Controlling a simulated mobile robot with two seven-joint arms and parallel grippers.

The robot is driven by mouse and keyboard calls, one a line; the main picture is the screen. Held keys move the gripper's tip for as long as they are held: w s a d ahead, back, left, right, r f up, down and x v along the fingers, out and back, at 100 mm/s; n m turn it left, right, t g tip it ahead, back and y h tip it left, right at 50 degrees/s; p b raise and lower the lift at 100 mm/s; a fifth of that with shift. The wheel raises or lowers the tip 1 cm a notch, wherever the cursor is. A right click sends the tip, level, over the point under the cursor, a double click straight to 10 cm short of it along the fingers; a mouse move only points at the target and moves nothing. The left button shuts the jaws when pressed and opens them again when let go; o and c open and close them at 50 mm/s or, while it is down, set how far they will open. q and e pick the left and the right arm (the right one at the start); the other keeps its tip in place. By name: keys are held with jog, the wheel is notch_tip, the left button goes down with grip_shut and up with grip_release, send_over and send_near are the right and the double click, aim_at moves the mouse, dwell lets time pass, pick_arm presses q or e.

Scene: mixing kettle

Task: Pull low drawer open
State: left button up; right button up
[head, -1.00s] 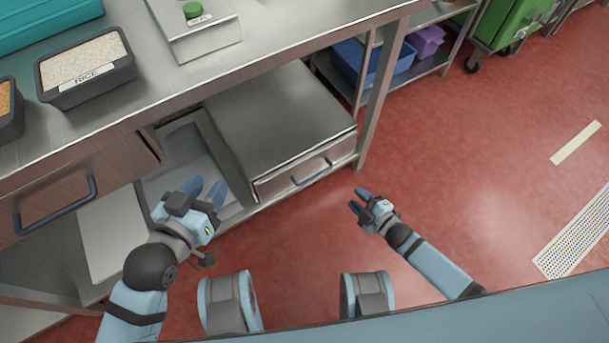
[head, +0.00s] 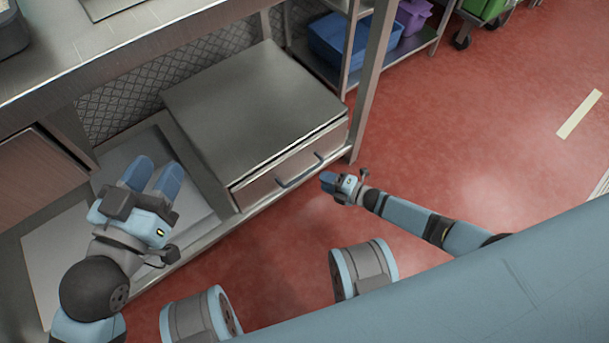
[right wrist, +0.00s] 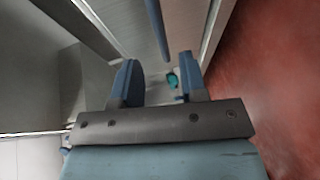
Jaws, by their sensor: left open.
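The low drawer (head: 262,188) is the metal unit under the counter, and its front looks closed. Its blue-grey bar handle (head: 300,171) runs across the front. My right gripper (head: 327,181) is just off the right end of the handle, over the floor. In the right wrist view my right gripper (right wrist: 160,85) has its fingers apart with nothing between them. The handle (right wrist: 158,28) shows ahead, roughly in line with the gap. My left gripper (head: 153,178) is open and empty, left of the drawer unit.
The counter (head: 150,55) overhangs the drawer unit. A table leg (head: 372,75) stands just right of the drawer. A shelf with a blue bin (head: 335,45) and a purple bin (head: 412,15) is behind it.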

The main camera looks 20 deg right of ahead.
aim_at(305, 173)
jog(key=b+x, duration=0.2)
jog(key=x, duration=0.5)
jog(key=shift+w+a+f+b, duration=0.1)
jog(key=shift+w+f+b, duration=0.05)
jog(key=shift+b, duration=0.15)
jog(key=shift+w+a, duration=0.2)
pick_arm(q)
jog(key=shift+w+a+r+m+t+h, duration=0.15)
jog(key=shift+w+a+m+t, duration=0.15)
jog(key=shift+m, duration=0.3)
jog(key=shift+w+a+r+m+t+h, duration=0.1)
jog(key=shift+w+a+m+t+h, duration=0.1)
jog(key=shift+w+m+t, duration=0.3)
pick_arm(e)
grip_shut()
